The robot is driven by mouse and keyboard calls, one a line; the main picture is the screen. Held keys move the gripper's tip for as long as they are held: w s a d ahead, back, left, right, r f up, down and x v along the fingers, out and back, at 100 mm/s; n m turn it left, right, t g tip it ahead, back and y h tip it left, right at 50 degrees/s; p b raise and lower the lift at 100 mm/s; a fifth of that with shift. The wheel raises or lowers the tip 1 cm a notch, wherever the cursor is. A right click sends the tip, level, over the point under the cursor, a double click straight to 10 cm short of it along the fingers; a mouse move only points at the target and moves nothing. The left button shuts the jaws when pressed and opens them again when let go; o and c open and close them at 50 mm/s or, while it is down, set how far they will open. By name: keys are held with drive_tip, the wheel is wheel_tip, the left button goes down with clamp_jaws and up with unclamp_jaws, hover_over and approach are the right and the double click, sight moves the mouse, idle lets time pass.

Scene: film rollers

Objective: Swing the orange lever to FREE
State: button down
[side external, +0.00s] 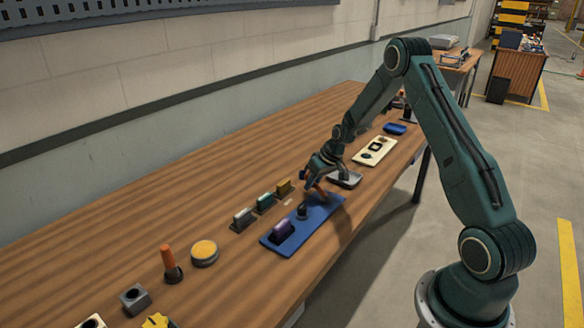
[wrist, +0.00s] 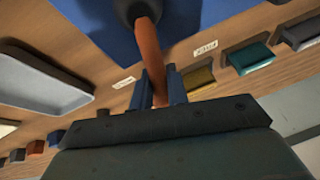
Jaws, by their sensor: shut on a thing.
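The orange lever (wrist: 148,48) rises from a round dark pivot on a blue plate (side external: 325,211). My gripper (wrist: 159,80) has its two blue fingers closed around the lever's outer end. In the side external view my gripper (side external: 311,181) is low over the far part of the plate, and a short piece of the lever (side external: 320,190) shows under it, tilted. Two small white labels, one (wrist: 124,82) and another (wrist: 205,49), lie on the wood on either side of the lever; their words are too blurred to read surely.
Yellow, green and grey blocks (side external: 264,203) stand in a row beside the plate. A purple block (side external: 282,230) sits on its near end. A grey tray (side external: 345,179) lies beyond the plate. Another orange upright handle (side external: 168,258) and a yellow button (side external: 205,252) are nearer.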

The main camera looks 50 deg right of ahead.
sight(306, 199)
drive_tip(key=a+n, duration=0.1)
drive_tip(key=n, duration=0.1)
drive_tip(key=a+n+y, duration=0.1)
drive_tip(key=shift+w+n+g+y, duration=0.1)
drive_tip(key=shift+n+g+y, duration=0.2)
drive_tip(key=shift+n, duration=0.1)
drive_tip(key=shift+s+a+n+g+y, duration=0.15)
drive_tip(key=shift+a+n+g+y, duration=0.15)
drive_tip(key=shift+a+n, duration=0.45)
drive_tip(key=shift+s+a+n+g+y, duration=0.15)
drive_tip(key=shift+a+n+g+y, duration=0.15)
drive_tip(key=shift+n, duration=0.85)
drive_tip(key=c, duration=1.4)
unclamp_jaws()
drive_tip(key=shift+c, duration=0.2)
drive_tip(key=shift+r, duration=0.1)
drive_tip(key=v, duration=1.3)
drive_tip(key=shift+r, duration=0.35)
drive_tip(key=shift+s, duration=0.1)
